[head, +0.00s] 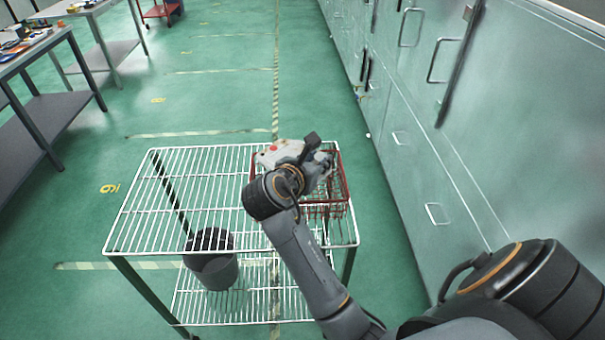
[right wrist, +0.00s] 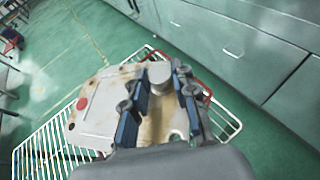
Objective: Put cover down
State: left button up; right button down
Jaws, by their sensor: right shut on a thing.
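The cover, a flat light grey casting with a red dot and brown stains, shows at the right end of the wire rack in the head view (head: 272,154). It fills the middle of the right wrist view (right wrist: 98,116). My right gripper (head: 308,156) is shut on the cover; in the right wrist view its blue-padded fingers (right wrist: 160,82) stand on either side of a round boss. The cover is above the rack, over or beside a red wire basket (head: 343,193). I cannot tell whether it touches either. My left gripper is not in view.
The white wire rack (head: 160,205) has a bare top on its left side. A dark bin (head: 212,270) stands on its lower shelf. Grey cabinets (head: 425,150) line the right side. Worktables (head: 45,45) stand at the far left. Green floor lies between.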

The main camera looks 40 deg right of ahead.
jog(key=w+d+f+p, duration=0.1)
jog(key=w+f, duration=0.6)
jog(key=f, duration=0.3)
jog(key=shift+d, duration=0.25)
jog(key=shift+f, duration=0.5)
jog(key=c, duration=1.2)
grip_release()
jog(key=shift+f, duration=0.1)
jog(key=shift+o, duration=0.6)
